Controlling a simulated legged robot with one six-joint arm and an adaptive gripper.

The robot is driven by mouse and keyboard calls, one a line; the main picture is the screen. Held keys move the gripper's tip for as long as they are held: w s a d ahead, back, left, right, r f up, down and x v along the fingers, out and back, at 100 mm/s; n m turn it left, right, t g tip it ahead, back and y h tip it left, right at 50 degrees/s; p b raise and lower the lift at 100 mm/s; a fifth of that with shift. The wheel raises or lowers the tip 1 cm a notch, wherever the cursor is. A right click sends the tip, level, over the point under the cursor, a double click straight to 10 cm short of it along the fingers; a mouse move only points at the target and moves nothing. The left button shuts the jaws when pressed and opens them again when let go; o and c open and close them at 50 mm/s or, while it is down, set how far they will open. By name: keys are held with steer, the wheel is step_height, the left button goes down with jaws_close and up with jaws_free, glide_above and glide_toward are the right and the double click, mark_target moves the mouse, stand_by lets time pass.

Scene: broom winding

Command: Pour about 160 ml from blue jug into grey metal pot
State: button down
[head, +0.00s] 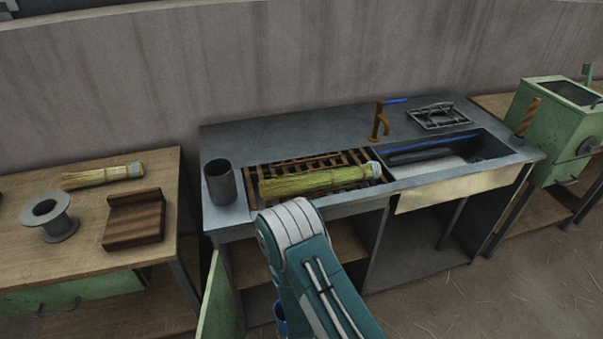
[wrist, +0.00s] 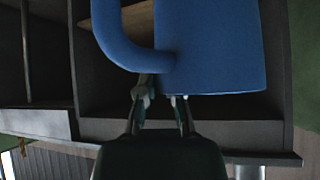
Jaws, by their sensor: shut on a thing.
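The blue jug (wrist: 212,45) fills the upper middle of the wrist view, with its curved handle (wrist: 118,40) to the left. My gripper (wrist: 160,98) is shut on the jug near the handle's lower joint; the exact contact is partly hidden. In the head view a small blue part of the jug (head: 279,318) shows left of my arm, below the counter top; my gripper is hidden there. The grey metal pot (head: 219,182) stands upright at the left end of the metal counter, apart from the jug. The liquid inside the jug is not visible.
A green-yellow broom head (head: 313,181) lies on the slatted rack right of the pot. Beyond are a tap (head: 379,122) and a sink (head: 450,155). A wooden table (head: 55,262) at left holds a spool (head: 50,217), a wooden block (head: 133,219) and another broom head (head: 102,175).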

steer(key=shift+w+d+r, duration=0.1)
steer(key=shift+w+r, duration=0.1)
steer(key=shift+r, duration=0.15)
steer(key=w+d+r, duration=0.4)
steer(key=d+r, duration=0.3)
steer(key=r, duration=0.3)
steer(key=w+d+r, duration=0.5)
steer(key=d+r, duration=0.3)
steer(key=r, duration=0.2)
steer(key=shift+w+d, duration=0.15)
steer(key=shift+w, duration=0.05)
